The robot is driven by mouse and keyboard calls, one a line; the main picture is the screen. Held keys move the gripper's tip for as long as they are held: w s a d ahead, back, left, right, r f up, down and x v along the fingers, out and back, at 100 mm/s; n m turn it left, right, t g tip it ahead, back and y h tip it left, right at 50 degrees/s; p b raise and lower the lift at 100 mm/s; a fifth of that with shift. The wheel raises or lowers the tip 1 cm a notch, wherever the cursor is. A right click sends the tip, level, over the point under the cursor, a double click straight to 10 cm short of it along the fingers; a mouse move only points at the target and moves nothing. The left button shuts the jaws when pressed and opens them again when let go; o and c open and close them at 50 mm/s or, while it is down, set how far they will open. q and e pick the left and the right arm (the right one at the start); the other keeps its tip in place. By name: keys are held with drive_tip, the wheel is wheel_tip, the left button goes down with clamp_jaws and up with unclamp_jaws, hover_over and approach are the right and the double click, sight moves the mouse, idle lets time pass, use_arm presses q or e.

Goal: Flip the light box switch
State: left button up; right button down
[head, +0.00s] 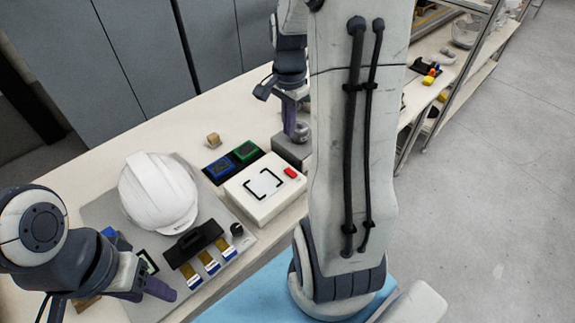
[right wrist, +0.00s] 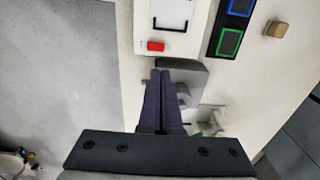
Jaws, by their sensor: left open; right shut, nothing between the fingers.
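The light box (head: 262,190) is a white box with black corner marks on top, on the bench in the head view. Its red switch (head: 291,173) sits at the top's far right corner. In the right wrist view the light box (right wrist: 178,38) is at the top, with the red switch (right wrist: 155,46) near its lower edge. My right gripper (right wrist: 160,72) is shut and empty, its tips just below the switch in that view, apart from it in the picture. In the head view my right gripper (head: 297,135) points down behind the box. My left gripper (head: 160,288) is open and empty at lower left.
A grey block (head: 292,151) stands behind the light box, close to my right fingers. Blue and green framed trays (head: 233,162) lie left of it. A white helmet (head: 158,192) rests on a grey board with a black part and yellow-ended pieces. A small wooden block (head: 213,139) lies behind.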

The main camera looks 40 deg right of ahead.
sight(289, 171)
drive_tip(key=shift+f, duration=0.1)
use_arm(q)
drive_tip(key=shift+r, duration=0.2)
use_arm(e)
wheel_tip(289, 171, down, 14)
drive_tip(key=shift+w+r, duration=0.1)
idle(0.5)
